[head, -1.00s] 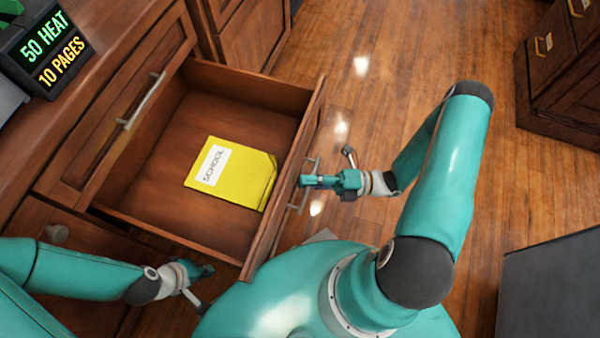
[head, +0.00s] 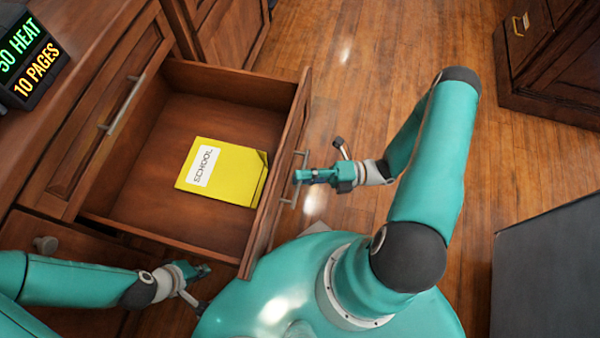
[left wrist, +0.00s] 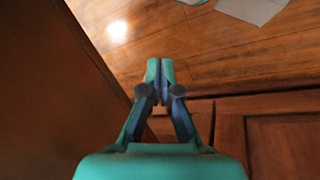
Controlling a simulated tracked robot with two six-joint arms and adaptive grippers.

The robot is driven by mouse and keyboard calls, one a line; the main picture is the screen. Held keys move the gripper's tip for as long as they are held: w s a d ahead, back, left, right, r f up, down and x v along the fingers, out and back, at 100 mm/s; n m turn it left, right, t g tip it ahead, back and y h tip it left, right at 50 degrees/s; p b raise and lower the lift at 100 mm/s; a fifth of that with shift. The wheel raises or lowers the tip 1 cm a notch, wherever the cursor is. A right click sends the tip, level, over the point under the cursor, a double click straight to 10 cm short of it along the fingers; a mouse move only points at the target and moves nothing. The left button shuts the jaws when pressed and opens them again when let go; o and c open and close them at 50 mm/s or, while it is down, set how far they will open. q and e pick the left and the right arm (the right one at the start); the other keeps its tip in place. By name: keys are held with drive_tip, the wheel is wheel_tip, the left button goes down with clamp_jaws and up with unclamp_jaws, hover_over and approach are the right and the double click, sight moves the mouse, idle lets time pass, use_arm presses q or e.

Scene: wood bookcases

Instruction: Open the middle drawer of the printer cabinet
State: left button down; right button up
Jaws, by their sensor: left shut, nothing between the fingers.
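The wooden drawer (head: 135,205) of the cabinet is pulled well out. A yellow folder (head: 232,178) labelled SCHOOL lies flat inside it. The drawer's metal bar handle (head: 294,178) is on its front panel. My right gripper (head: 303,176) is at that handle, its fingertips meeting the bar; whether it is shut on it I cannot make out. My left gripper (head: 205,271) is shut and empty, low beside the drawer's near corner. In the left wrist view its fingers (left wrist: 160,70) are together above the wood floor.
Another drawer front with a bar handle (head: 122,108) is closed behind the open drawer. A display (head: 30,65) reads 50 HEAT, 10 PAGES. A dark box (head: 550,265) stands at right. Floor at the upper middle is clear.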

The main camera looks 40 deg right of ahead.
drive_tip(key=v, duration=1.1)
drive_tip(key=shift+f, duration=0.15)
